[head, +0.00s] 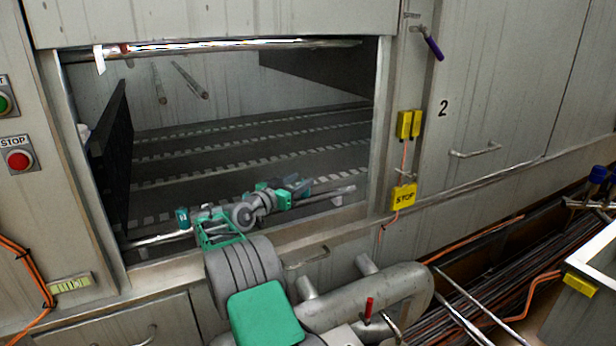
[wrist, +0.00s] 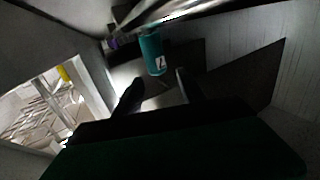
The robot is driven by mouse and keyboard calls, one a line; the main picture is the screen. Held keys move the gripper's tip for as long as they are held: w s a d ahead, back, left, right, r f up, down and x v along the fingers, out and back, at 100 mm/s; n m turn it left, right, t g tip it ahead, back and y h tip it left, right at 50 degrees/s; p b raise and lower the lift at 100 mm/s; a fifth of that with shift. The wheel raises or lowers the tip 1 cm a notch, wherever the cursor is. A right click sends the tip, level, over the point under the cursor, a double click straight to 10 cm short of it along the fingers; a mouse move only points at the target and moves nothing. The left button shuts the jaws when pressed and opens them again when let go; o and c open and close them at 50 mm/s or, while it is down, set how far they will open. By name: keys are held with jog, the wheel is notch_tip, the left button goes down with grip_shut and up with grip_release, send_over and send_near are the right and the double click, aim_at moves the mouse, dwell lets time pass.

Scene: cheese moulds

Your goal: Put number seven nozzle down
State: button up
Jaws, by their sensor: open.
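A teal cylinder (wrist: 152,52) with a white label bearing a dark mark, likely the nozzle, shows in the wrist view. It is just beyond my gripper (wrist: 157,84), roughly in line with the gap between its two dark fingers. The fingers are apart, and I see nothing clasped between them. The mark is too small to read surely. In the head view my arm reaches into the machine's wide opening, with its end near the lower front edge. A small teal piece (head: 183,217) shows left of my arm there; I cannot tell whether it is the nozzle.
Slatted dark racks (head: 250,150) fill the opening's floor. A dark side panel (head: 112,155) stands at its left, and a metal bar (head: 220,46) crosses its top. A red stop button (head: 18,160) is at the left. Thick pipes (head: 370,300) run below the opening.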

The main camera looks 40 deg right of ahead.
jog(key=s+a, duration=0.1)
jog(key=a, duration=0.5)
jog(key=shift+a, duration=0.3)
